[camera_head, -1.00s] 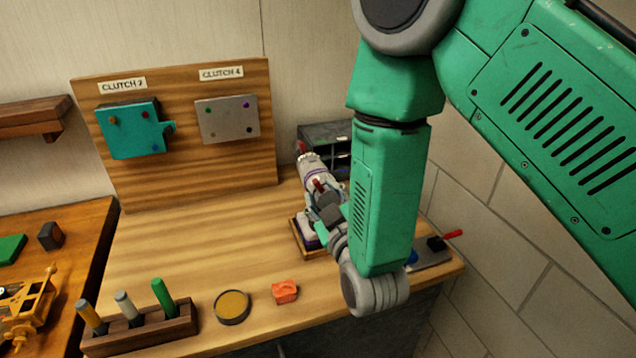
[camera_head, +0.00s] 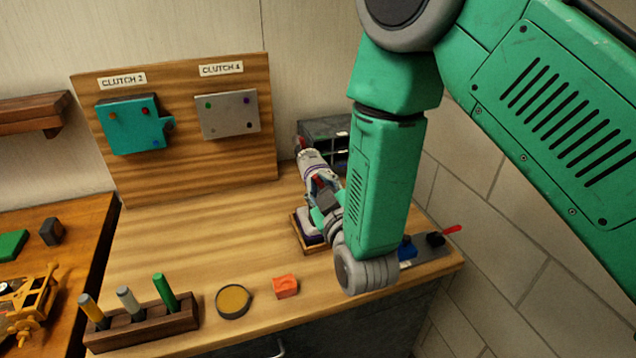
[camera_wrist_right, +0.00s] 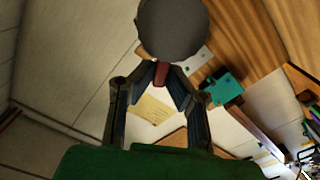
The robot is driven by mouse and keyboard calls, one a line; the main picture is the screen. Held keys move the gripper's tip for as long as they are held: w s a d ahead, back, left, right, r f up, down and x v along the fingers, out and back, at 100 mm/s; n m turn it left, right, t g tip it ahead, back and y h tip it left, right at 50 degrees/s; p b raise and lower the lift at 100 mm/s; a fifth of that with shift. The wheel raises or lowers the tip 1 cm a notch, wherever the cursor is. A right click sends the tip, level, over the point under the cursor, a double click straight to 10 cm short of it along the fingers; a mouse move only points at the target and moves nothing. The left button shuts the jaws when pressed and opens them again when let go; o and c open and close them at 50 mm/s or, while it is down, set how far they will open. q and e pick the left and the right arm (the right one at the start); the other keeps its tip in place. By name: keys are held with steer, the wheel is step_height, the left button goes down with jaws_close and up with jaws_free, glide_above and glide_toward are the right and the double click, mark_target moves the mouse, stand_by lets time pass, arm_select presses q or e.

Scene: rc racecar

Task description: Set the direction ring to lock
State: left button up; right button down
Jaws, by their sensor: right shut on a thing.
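A pale grey, cylindrical tool (camera_head: 312,160) with a purple band stands tilted over a small wooden stand (camera_head: 299,236) on the bench in the head view. A red tab sticks out near its top. I cannot make out the direction ring's markings or setting. My right gripper (camera_head: 322,187) is at the tool's near side, partly hidden by my own wrist and forearm. In the right wrist view the fingers (camera_wrist_right: 162,76) close on a red tab (camera_wrist_right: 161,74), just below a dark grey round end (camera_wrist_right: 172,28). My left gripper is not in view.
A teal box (camera_head: 130,125) and a grey plate (camera_head: 228,115) hang on the wooden backboard. A rack of pegs (camera_head: 140,325), a round tin (camera_head: 233,301) and an orange block (camera_head: 285,286) lie along the front. The bench middle is clear. The tiled wall is at right.

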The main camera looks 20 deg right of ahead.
steer(key=shift+s+d+r+m+b, duration=0.1)
steer(key=shift+d+m+b, duration=0.3)
steer(key=shift+m, duration=0.55)
steer(key=shift+w+d+r+m+b, duration=0.1)
steer(key=shift+d+m+b, duration=0.3)
steer(key=shift+m, duration=0.5)
steer(key=shift+s+d+m+b, duration=0.1)
steer(key=shift+d+m+b, duration=0.25)
steer(key=shift+m, duration=0.6)
steer(key=c, duration=1.6)
jaws_free()
steer(key=s, duration=0.7)
steer(key=shift+s+a, duration=0.2)
steer(key=shift+a, duration=0.1)
